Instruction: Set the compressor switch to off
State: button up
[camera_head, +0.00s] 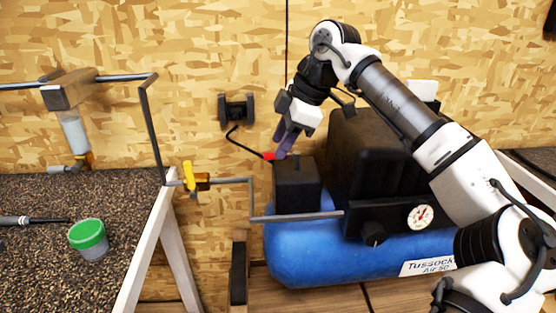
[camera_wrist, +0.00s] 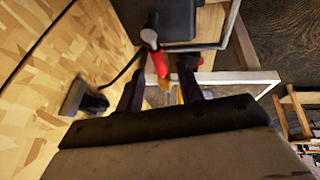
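The compressor (camera_head: 318,255) is a blue tank with a black motor housing and a black switch box (camera_head: 297,188) at its left end. A red-tipped switch lever (camera_head: 269,156) shows at the top of this box. My gripper (camera_head: 284,139) is just above the box, close beside the red tip, with its fingers pointing down. In the wrist view my gripper (camera_wrist: 160,88) is open, its two dark fingers apart. The red lever (camera_wrist: 158,62) shows in line with the gap between them, near the fingertips. I cannot tell whether they touch it.
A wall outlet (camera_head: 236,109) with a black cable is at the left of the box. A pressure gauge (camera_head: 420,217) is on the compressor's front.

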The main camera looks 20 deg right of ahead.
jog(key=shift+b+x, duration=0.4)
jog(key=shift+x, duration=0.7)
grip_shut()
